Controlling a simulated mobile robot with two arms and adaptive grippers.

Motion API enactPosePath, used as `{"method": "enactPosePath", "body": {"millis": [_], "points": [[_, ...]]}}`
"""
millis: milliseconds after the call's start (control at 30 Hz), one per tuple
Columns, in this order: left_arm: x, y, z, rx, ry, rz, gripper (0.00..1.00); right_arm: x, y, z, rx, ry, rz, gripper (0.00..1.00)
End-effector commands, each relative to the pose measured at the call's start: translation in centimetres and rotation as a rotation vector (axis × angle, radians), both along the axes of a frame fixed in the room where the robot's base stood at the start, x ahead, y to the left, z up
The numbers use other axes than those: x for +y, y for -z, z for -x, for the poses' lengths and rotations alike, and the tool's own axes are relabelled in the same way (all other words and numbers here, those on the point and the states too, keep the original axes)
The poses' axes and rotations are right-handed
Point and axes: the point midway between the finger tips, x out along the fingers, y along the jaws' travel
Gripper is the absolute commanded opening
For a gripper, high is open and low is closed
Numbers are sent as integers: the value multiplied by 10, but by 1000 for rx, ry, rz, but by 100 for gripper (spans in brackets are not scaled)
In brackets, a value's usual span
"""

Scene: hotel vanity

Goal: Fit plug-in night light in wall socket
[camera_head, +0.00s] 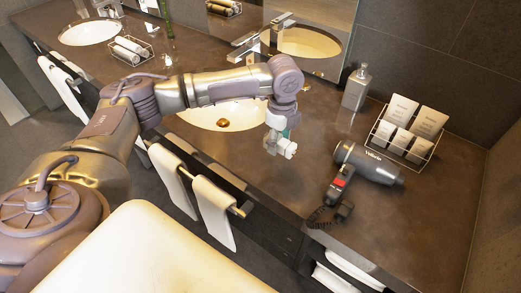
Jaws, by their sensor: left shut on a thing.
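My left arm comes in from the left and reaches over the near sink. My left gripper (277,134) hangs down at the sink's right edge, above the counter. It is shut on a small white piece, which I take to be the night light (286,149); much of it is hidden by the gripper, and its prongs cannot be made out. I cannot clearly see a wall socket. My right gripper is not in view.
A hair dryer (368,163) with a coiled cord lies on the counter (310,170) to the right. A soap dispenser (356,88) and a wire rack (433,152) with cards stand at the back right. Towels (213,211) hang in front. The mirror and faucet (250,43) are behind.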

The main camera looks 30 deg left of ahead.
Motion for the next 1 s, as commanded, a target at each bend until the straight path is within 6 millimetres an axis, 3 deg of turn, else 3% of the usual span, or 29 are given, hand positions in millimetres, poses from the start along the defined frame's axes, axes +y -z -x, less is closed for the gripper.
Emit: {"method": "enactPosePath", "body": {"millis": [100, 300, 567, 700, 1000], "points": [[28, 13, 5, 3, -4, -2, 16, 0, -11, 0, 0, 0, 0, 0], [55, 32, 9, 1, 0, 0, 16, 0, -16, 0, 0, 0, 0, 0], [59, 57, 11, 4, 1, -1, 16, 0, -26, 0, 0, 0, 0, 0], [59, 67, 10, 2, 0, 1, 16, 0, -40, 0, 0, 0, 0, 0], [59, 73, 10, 0, 1, 0, 16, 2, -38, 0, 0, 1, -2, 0]]}}
